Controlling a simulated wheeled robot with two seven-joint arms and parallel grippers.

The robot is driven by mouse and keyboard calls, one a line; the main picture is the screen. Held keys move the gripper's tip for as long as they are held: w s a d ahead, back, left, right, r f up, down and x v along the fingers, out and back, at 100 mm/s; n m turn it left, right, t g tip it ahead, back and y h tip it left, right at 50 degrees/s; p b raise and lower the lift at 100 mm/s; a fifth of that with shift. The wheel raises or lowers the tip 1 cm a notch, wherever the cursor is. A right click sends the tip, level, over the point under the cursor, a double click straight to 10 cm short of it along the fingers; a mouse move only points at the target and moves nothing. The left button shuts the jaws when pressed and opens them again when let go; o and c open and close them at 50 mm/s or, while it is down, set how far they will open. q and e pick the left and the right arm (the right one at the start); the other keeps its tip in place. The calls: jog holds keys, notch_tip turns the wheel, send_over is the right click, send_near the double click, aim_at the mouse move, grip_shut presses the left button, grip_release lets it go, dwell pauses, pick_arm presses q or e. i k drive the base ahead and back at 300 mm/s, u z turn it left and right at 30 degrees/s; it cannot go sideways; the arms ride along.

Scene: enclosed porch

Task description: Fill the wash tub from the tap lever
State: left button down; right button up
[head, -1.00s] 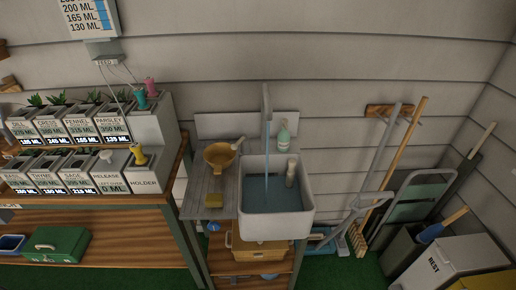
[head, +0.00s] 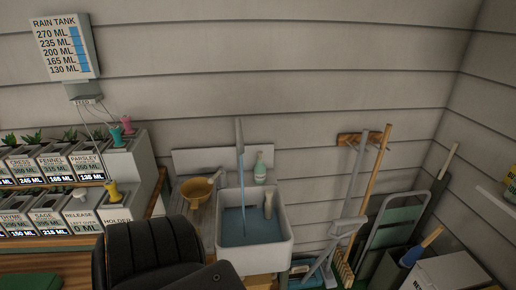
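The white wash tub (head: 279,254) stands below the wall in the middle of the head view and holds blue-grey water (head: 234,226). The grey tap (head: 239,133) rises behind it, and a thin stream of water (head: 243,190) runs from it down into the tub. I cannot make out a separate lever. A pale upright cylinder (head: 268,205) stands at the tub's right inner side. Neither gripper's fingers show.
Labelled planters (head: 54,167) and a rain tank panel (head: 50,47) are at left. Brooms (head: 362,190) and a folded cart (head: 392,222) lean at right.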

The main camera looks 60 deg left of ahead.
aim_at(211, 181)
jog(key=i, duration=1.4)
jog(key=u, duration=2.35)
